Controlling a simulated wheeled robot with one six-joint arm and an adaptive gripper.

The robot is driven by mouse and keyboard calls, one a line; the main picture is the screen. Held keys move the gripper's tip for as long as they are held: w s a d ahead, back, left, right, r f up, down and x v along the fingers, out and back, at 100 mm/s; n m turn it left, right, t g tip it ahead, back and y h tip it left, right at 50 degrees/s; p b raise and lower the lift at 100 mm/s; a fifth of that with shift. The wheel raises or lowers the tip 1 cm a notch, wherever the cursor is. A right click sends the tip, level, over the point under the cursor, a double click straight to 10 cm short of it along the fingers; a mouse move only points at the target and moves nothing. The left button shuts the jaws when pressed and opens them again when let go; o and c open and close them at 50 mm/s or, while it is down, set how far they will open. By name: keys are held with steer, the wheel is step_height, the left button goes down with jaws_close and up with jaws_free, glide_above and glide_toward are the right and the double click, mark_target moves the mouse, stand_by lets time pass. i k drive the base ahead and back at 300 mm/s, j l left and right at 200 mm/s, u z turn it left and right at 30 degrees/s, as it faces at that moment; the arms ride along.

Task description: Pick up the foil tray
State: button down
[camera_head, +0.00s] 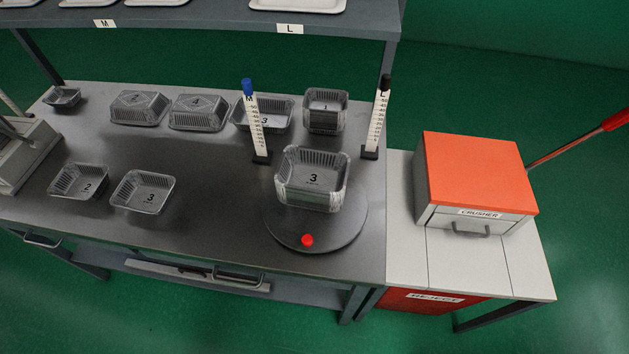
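Several foil trays stand on the grey workbench. A tray marked 3 (313,180) stands upright on the round dark turntable (352,213); its thick layered rim may mean a stack. At the front left are open trays marked 2 (79,182) and 3 (143,192). Along the back are two trays that look upside down, one at left (138,108) and one beside it (198,112). To their right are a tray marked 3 (275,115), partly behind a post, and one marked 1 (325,110). A small tray (62,97) is at the far left. My gripper is not in view.
Upright scale posts M (255,125) and L (377,120) flank the turntable's back. A red knob (307,240) sits at its front. An orange-topped crusher (475,180) stands right, above a red reject bin (425,300). A shelf (200,20) overhangs the back. The bench's front middle is clear.

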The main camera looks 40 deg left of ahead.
mark_target(76, 180)
steer(key=u, duration=2.45)
steer(key=j+z, duration=0.1)
steer(key=j, duration=1.35)
steer(key=k+j+z, duration=0.1)
steer(key=j, duration=1.35)
steer(key=i+j, duration=0.1)
steer(key=i, duration=0.3)
steer(key=i+j, duration=0.1)
steer(key=i, duration=0.35)
